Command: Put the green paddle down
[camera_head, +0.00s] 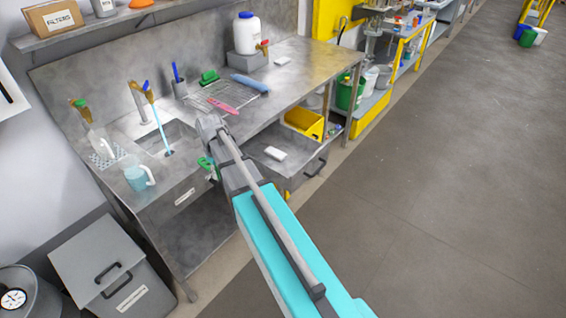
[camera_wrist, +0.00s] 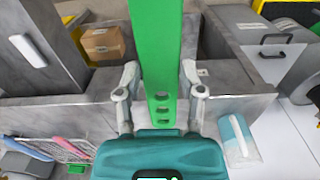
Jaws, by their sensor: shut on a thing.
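My gripper (camera_wrist: 159,100) is shut on the green paddle (camera_wrist: 162,45). In the wrist view the paddle is a long flat green bar with a row of holes, running from between the fingers out past the top edge. In the head view only a small green part (camera_head: 207,164) shows beside the end of my arm, at the front edge of the steel sink bench (camera_head: 300,65). My arm hides most of it there, and the paddle's far end is out of view.
A jug (camera_head: 138,178) stands left of the sink (camera_head: 168,137). A white block (camera_head: 275,154) lies below the bench front.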

